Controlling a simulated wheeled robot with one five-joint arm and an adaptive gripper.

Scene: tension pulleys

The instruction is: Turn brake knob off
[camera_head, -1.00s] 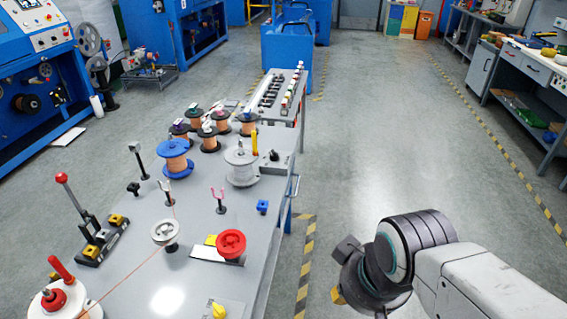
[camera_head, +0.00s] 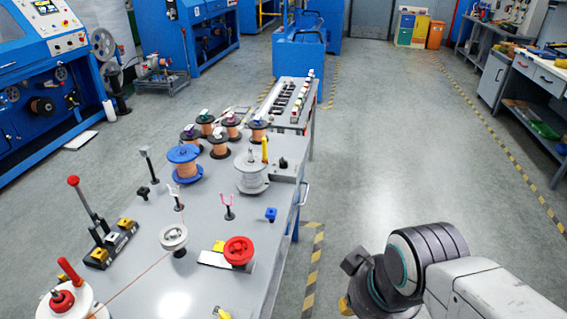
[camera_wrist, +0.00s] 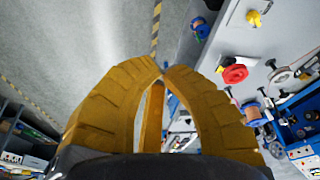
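My gripper (camera_wrist: 163,70) shows in the wrist view as two ribbed yellow fingers whose tips meet with nothing held. In the head view it is mostly hidden below my arm at the right, beyond the table's right edge. A yellow knob (camera_wrist: 254,18) sits on a grey plate at the table edge, apart from the fingers; in the head view a yellow piece (camera_head: 222,314) is cut by the bottom edge. A red round handwheel (camera_head: 238,250) lies on the table, also in the wrist view (camera_wrist: 235,74). A small black knob (camera_head: 283,162) tops a grey box. I cannot tell which is the brake knob.
The grey table (camera_head: 140,255) holds a white pulley (camera_head: 173,237), a red-tipped lever (camera_head: 88,205), a blue spool (camera_head: 185,163) and several copper spools. A thin wire crosses its front. The floor (camera_head: 400,160) right of the table is clear. A workbench (camera_head: 530,80) stands far right.

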